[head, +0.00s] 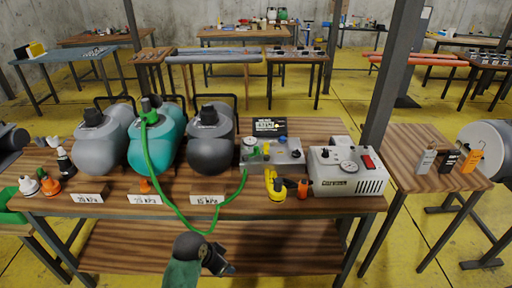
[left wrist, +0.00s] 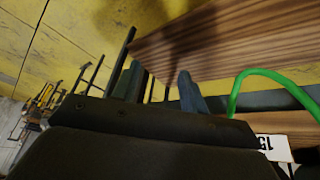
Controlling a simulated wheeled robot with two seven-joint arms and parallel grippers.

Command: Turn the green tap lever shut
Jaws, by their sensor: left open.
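A grey manifold block (head: 272,154) stands on the near bench, right of the dark grey tank. A small green part with a round gauge (head: 250,143) is at its left end. The tap lever itself is too small to make out clearly. A green hose (head: 164,182) runs from the teal tank's top, hangs below the bench's front edge and rises to the block's left side. My left gripper (head: 226,266) is in front of the bench, below and left of the block, apart from it. In the left wrist view its fingers (left wrist: 158,92) are apart with nothing between them.
Three tanks (head: 152,143) stand on the left of the bench (head: 330,206), with pressure cards before them. A white pump box (head: 347,176), a yellow item (head: 273,186) and an orange item (head: 303,190) are near the block. A dark post (head: 384,90) rises behind.

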